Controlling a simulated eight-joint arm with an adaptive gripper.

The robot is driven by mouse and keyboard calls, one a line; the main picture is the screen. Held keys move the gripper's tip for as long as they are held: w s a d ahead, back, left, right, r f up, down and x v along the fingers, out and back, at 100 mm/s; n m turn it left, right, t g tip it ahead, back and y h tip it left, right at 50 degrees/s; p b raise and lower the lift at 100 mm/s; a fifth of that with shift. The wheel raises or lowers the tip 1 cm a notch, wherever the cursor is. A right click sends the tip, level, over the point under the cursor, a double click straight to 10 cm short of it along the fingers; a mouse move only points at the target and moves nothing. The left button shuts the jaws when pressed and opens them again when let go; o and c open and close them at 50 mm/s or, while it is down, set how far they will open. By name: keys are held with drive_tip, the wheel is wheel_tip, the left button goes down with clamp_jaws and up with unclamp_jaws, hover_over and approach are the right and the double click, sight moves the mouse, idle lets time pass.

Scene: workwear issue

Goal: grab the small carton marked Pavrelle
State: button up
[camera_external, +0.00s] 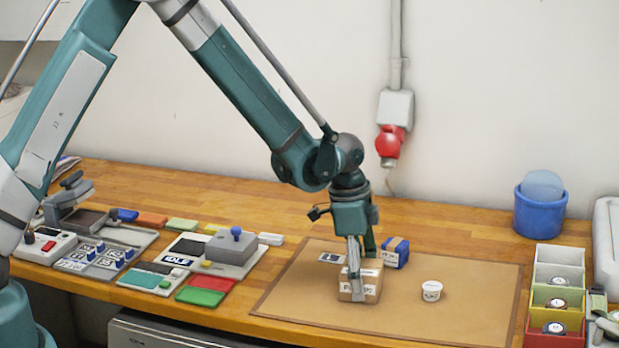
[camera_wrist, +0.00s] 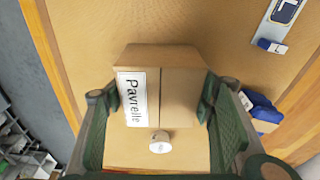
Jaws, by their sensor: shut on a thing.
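The small brown carton (camera_external: 371,289) stands on the tan mat or just above it; I cannot tell which. In the wrist view the carton (camera_wrist: 183,97) carries a white label reading "Pavrelle" on its left part. My gripper (camera_external: 359,276) reaches down from above and is shut on the carton. In the wrist view the two green fingers of my gripper (camera_wrist: 160,104) press on its left and right sides. One finger hides part of the carton in the external view.
A blue box (camera_external: 396,253) is close behind the carton, and a small white tub (camera_external: 432,291) is to its right. The tan mat (camera_external: 475,280) is clear farther right. Coloured bins (camera_external: 557,300) and a blue bucket (camera_external: 540,214) are at the right; stamping gear (camera_external: 230,247) is at the left.

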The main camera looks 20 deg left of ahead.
sight(362, 266)
drive_tip(key=shift+r+p, duration=0.25)
drive_tip(key=shift+p, duration=0.15)
drive_tip(key=shift+r, duration=0.2)
wheel_tip(362, 266, up, 10)
drive_tip(key=shift+f, duration=0.15)
idle(0.5)
